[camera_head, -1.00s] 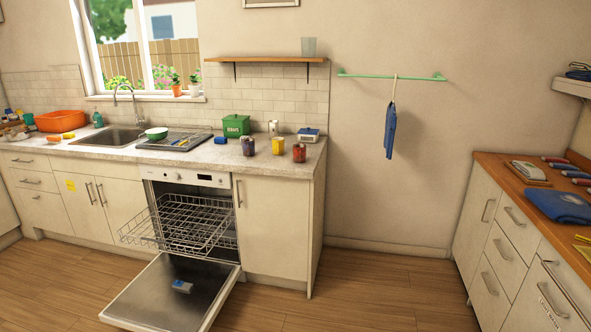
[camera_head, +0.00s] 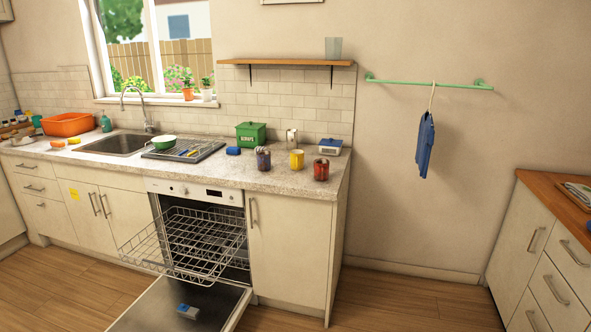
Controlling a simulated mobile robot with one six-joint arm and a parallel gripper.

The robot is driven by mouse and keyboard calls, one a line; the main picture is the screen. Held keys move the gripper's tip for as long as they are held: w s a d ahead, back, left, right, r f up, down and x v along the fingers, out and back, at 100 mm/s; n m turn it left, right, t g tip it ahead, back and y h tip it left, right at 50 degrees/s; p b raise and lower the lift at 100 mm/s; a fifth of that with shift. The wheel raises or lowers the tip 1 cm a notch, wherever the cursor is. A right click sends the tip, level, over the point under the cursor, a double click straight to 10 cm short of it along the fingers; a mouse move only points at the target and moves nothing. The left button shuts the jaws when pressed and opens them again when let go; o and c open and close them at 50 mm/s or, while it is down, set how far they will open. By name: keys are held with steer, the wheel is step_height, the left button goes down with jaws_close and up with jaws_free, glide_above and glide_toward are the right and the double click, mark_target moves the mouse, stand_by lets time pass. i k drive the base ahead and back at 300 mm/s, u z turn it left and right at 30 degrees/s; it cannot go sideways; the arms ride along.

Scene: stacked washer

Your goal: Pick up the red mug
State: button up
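The red mug (camera_head: 321,169) stands upright on the speckled counter (camera_head: 215,172), near its right front corner. A yellow mug (camera_head: 296,159) stands just left of it, and a dark purple-grey mug (camera_head: 263,158) stands further left. The mugs are apart from each other. My gripper is not in view.
The open dishwasher (camera_head: 200,240) has its rack pulled out and its door (camera_head: 215,305) lowered in front of the counter. A scale-like box (camera_head: 330,147) and a green tin (camera_head: 251,134) stand behind the mugs. Floor (camera_head: 400,300) is clear to the right, before the right-hand cabinet (camera_head: 540,260).

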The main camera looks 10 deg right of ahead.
mark_target(321, 165)
steer(key=u, duration=0.5)
steer(key=i, duration=0.9)
steer(key=u, duration=0.5)
steer(key=i, duration=0.55)
steer(key=u, duration=0.2)
